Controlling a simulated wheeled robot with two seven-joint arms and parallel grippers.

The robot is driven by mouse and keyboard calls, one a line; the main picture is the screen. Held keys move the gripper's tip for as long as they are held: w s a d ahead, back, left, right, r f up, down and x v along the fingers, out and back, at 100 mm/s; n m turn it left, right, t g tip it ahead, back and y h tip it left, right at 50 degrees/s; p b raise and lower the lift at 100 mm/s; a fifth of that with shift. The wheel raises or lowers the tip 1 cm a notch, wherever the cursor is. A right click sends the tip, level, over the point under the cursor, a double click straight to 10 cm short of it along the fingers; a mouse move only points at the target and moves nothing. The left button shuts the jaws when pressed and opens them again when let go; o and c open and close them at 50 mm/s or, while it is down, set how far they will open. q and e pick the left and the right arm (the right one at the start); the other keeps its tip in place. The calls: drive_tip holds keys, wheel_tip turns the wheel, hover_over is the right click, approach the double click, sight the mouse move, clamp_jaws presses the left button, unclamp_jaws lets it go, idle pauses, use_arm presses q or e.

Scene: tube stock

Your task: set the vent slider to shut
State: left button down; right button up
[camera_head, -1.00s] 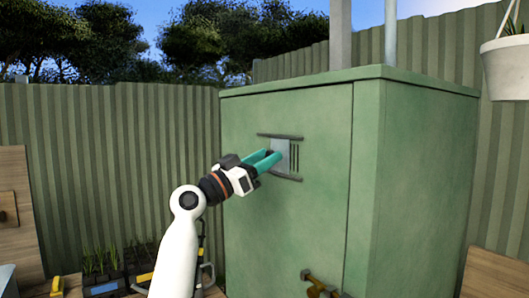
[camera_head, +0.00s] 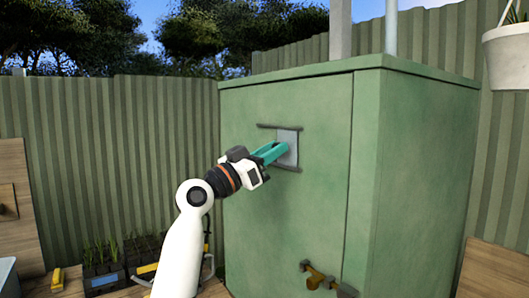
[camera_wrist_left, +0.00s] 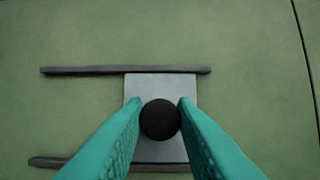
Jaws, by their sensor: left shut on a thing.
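The vent slider is a light grey plate (camera_head: 291,135) between two dark rails on the front of the green cabinet (camera_head: 265,215). It stands near the right end of the rails and no vent slots show. In the left wrist view the plate (camera_wrist_left: 160,84) carries a round black knob (camera_wrist_left: 160,120). My left gripper (camera_head: 283,149), with teal fingers, is shut on this knob, one finger on each side. The upper rail (camera_wrist_left: 85,71) is bare to the left of the plate. My right gripper is not in view.
Dark plant trays (camera_head: 103,283) stand at the lower left. A white pot (camera_head: 507,55) hangs at the upper right. The space before the upper cabinet front is otherwise clear.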

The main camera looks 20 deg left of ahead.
use_arm(q)
drive_tip(key=shift+s+d, duration=0.3)
drive_tip(key=shift+d, duration=0.1)
drive_tip(key=c, duration=1.5)
unclamp_jaws()
drive_tip(key=shift+f, duration=0.1)
drive_tip(key=o, duration=0.3)
drive_tip(key=shift+d, duration=0.1)
drive_tip(key=shift+s+d, duration=0.1)
